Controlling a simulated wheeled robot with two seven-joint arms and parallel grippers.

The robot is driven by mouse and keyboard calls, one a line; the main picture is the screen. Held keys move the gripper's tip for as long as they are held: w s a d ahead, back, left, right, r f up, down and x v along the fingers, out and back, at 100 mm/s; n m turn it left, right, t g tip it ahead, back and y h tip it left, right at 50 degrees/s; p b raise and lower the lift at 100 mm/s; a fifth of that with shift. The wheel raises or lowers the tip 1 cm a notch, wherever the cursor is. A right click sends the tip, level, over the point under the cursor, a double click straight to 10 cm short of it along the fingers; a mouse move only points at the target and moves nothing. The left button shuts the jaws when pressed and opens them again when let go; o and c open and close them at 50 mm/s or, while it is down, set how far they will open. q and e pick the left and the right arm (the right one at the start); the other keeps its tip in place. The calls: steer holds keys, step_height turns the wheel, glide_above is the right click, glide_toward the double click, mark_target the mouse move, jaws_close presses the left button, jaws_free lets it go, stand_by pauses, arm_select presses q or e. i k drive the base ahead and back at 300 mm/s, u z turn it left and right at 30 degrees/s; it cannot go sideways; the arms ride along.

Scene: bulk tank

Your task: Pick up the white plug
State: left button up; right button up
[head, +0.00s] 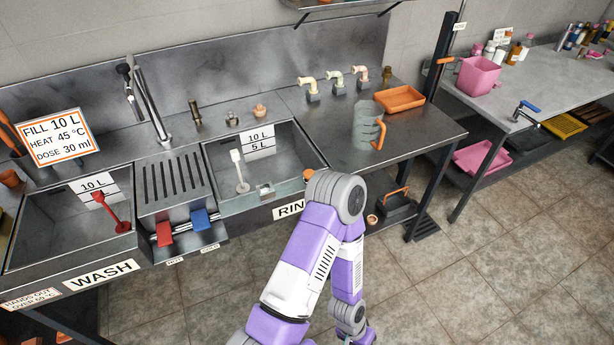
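The white plug (240,176) stands in the rinse sink (290,150), on the right of the two sinks. It has a tall thin stem with a flat white top and a round base on the sink floor. A red plug (112,212) of similar shape leans in the wash sink (40,235) at left. One purple and white arm of mine rises in front of the counter, right of the rinse sink, and folds back down.
A ribbed drainer (172,180) with red (164,233) and blue (200,219) pedals or levers lies between the sinks. A tap (150,105) stands behind it. A grey jug (366,128) and an orange tray (399,98) stand on the right counter.

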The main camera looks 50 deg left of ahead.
mark_target(243, 188)
steer(key=z, duration=0.4)
steer(key=i, duration=1.4)
steer(key=u, duration=2.6)
